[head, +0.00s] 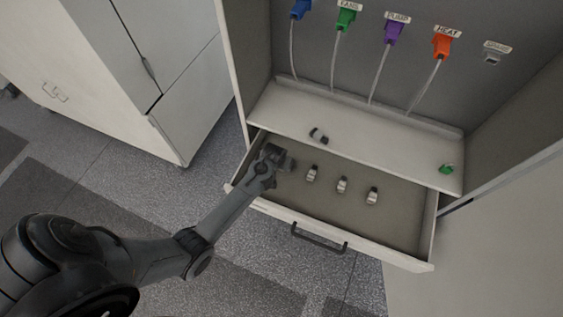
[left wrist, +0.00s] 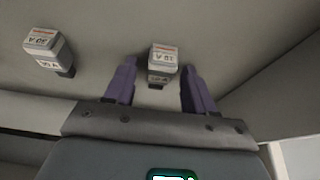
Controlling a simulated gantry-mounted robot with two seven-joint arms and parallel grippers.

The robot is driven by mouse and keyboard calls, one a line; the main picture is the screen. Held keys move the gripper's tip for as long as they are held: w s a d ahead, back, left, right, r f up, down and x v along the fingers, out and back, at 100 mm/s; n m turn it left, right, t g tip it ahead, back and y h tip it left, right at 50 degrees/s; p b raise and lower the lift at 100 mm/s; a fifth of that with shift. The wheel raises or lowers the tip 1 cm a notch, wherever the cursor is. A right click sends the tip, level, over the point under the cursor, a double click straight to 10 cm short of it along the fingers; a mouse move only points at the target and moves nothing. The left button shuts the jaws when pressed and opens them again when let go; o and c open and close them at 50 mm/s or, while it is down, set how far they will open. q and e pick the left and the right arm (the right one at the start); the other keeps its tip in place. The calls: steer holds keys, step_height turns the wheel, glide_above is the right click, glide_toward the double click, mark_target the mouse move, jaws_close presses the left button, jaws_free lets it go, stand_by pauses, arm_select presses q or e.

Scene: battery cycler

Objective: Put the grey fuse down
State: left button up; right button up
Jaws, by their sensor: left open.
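My left gripper (head: 283,160) is over the left end of the open drawer (head: 400,232). In the left wrist view its two purple fingers stand apart, with a grey fuse (left wrist: 162,60) between them. The fuse has a pale label with red print. Gaps show between it and both fingers. The gripper hides this fuse in the head view. A second labelled grey fuse (left wrist: 47,44) is to the left in the wrist view. In the head view, three fuses stand in a row in the drawer: left (head: 312,173), middle (head: 342,185) and right (head: 372,196). My right gripper is not in view.
A grey and dark fuse (head: 319,135) lies on the shelf (head: 385,143) above the drawer. A small green piece (head: 447,169) is at the shelf's right end. Coloured plugs, such as the orange one (head: 442,46), hang on the back panel. The drawer's right part is clear.

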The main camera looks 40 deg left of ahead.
arm_select(q)
steer(key=shift+s+r, duration=0.15)
steer(key=shift+r, duration=0.45)
steer(key=p+v, duration=0.3)
steer(key=v, duration=0.7)
steer(key=s+d+r+m, duration=0.1)
steer(key=s+d, duration=0.1)
steer(key=s, duration=0.2)
steer(key=s+d+r+m, duration=0.1)
steer(key=s+d+r, duration=0.1)
steer(key=s, duration=0.2)
steer(key=s+d+r+m, duration=0.1)
steer(key=s+d, duration=0.1)
steer(key=s, duration=0.2)
steer(key=shift+s+r+h, duration=0.2)
steer(key=shift+r+h, duration=0.2)
steer(key=s+d+r+m, duration=0.2)
steer(key=s+d+r, duration=0.2)
steer(key=s, duration=0.5)
steer(key=shift+d+r+m+g+h, duration=0.15)
steer(key=shift+r+m+g+h, duration=0.25)
steer(key=shift+r, duration=0.45)
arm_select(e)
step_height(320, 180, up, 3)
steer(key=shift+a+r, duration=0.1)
arm_select(q)
steer(key=shift+s+r, duration=0.1)
